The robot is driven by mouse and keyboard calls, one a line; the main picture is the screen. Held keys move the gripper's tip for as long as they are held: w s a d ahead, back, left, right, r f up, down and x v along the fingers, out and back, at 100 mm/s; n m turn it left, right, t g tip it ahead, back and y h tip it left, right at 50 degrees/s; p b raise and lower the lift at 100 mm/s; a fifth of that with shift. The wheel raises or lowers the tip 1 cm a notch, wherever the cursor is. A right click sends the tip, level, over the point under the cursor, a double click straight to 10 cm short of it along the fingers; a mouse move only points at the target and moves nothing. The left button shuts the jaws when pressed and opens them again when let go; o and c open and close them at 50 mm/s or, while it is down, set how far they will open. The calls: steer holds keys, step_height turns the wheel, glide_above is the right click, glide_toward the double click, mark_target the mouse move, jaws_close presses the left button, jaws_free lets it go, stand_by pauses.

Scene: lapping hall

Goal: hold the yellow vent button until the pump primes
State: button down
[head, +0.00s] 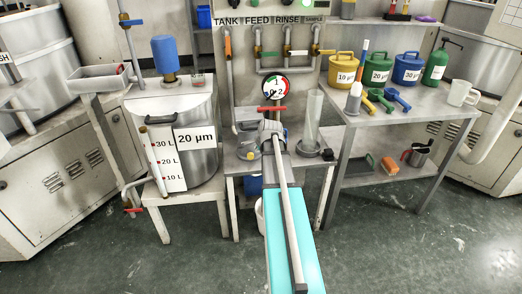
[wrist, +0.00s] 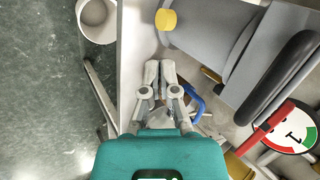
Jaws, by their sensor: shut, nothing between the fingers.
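A yellow round button (wrist: 166,20) sticks out from the end of a grey cylindrical body (wrist: 210,35) at the top of the wrist view. The button does not look pressed by my fingers. A round gauge with red and green bands (head: 275,87) stands above the pump area; it also shows in the wrist view (wrist: 290,128).
A red valve handle (head: 272,108) sits under the gauge. A clear cylinder (head: 313,118) stands right of my gripper. A blue curved handle (wrist: 195,103) and a black bar (wrist: 278,78) lie right of my fingers. A white bucket (wrist: 97,18) stands on the floor.

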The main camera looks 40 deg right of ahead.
mark_target(251, 154)
steer(key=shift+b+x, duration=3.5)
steer(key=shift+x, duration=1.1)
steer(key=shift+f, duration=0.1)
steer(key=shift+w, duration=0.1)
steer(key=shift+w+d+f+b, duration=0.25)
steer(key=shift+w+d+b, duration=0.05)
steer(key=shift+w, duration=0.3)
steer(key=shift+w+r, duration=0.1)
steer(key=shift+w+d, duration=0.1)
steer(key=shift+w, duration=0.05)
